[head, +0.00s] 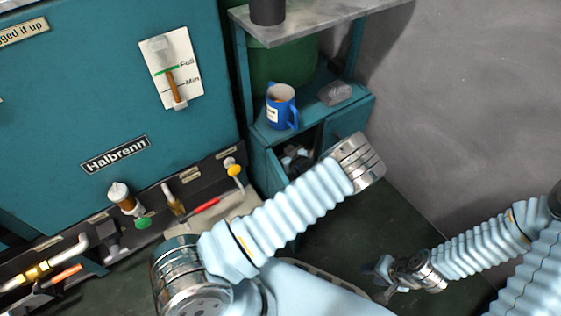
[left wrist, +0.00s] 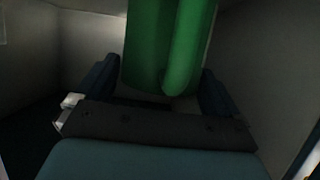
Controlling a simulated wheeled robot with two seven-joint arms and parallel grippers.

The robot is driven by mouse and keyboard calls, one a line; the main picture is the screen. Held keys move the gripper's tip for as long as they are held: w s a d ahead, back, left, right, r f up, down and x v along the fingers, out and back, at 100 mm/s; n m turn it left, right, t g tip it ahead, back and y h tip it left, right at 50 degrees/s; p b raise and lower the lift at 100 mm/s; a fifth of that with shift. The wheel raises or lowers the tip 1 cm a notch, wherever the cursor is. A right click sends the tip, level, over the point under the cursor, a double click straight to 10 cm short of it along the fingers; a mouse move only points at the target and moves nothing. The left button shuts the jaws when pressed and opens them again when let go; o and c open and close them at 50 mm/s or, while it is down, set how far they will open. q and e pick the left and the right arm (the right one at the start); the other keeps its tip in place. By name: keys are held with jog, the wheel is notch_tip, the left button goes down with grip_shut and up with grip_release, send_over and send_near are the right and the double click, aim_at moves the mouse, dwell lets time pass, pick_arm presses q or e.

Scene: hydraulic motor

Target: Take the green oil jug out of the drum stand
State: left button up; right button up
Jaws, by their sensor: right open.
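In the left wrist view a green cylindrical body with a rounded upright bar along its right side, apparently the oil jug (left wrist: 150,45), fills the upper middle. The dark fingers of my left gripper (left wrist: 160,68) are spread, one on each side of its lower end. I cannot tell whether they touch it. In the head view the left gripper cannot be made out, and the jug is not clearly visible. The teal drum stand (head: 262,150) holds a big green drum (head: 285,62). My right gripper (head: 384,276) is open and empty, low at the right.
A blue mug (head: 281,107) and a grey block (head: 335,93) stand on the stand's ledge. The stand's lower compartment is dark and partly hidden by my left arm. A teal machine (head: 90,90) with a tool rail stands at the left. The dark floor (head: 400,225) is clear.

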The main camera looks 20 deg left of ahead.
pick_arm(q)
jog(key=c, duration=1.2)
jog(key=shift+o, duration=0.2)
